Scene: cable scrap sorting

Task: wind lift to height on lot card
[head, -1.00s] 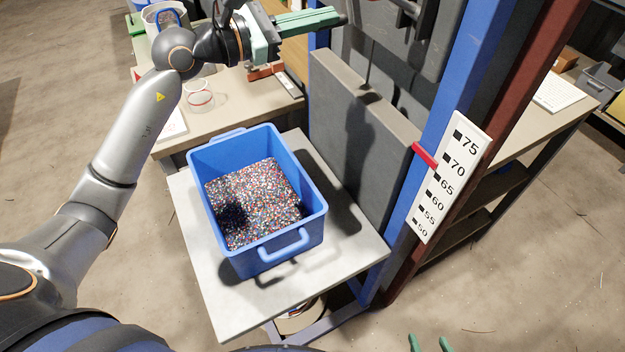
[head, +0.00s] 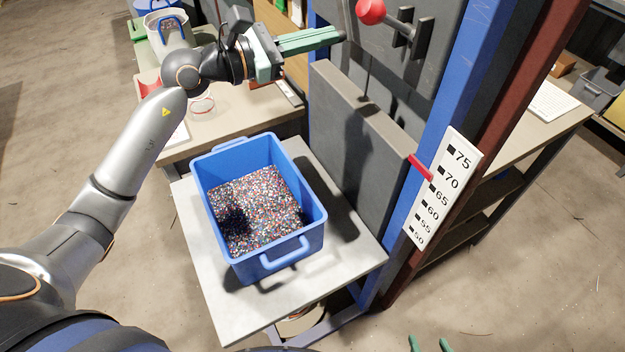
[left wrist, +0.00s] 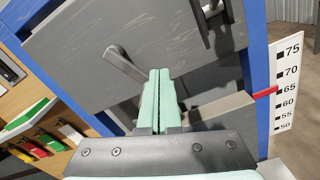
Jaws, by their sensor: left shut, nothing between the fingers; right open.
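The lift's grey platform (head: 205,300) carries a blue bin (head: 285,262) of mixed granules. The red pointer (head: 420,167) on the blue mast (head: 455,85) meets the white scale (head: 440,195) between 65 and 70 in the head view; in the left wrist view the pointer (left wrist: 264,93) looks close to 65. A red knob (head: 371,11) on a dark crank shows at the top. My left gripper (head: 340,35) is shut and empty, left of and below the knob; its green fingers (left wrist: 160,80) touch each other. My right gripper (head: 430,344) is open at the bottom edge. I cannot identify the lot card.
A bench (head: 230,115) behind the platform holds a glass container and a pale paper. A shelf on the right has another paper (head: 556,98) with unreadable writing and a grey tray (head: 600,85). Colour-handled tools (left wrist: 48,140) lie left in the wrist view. Floor at right is clear.

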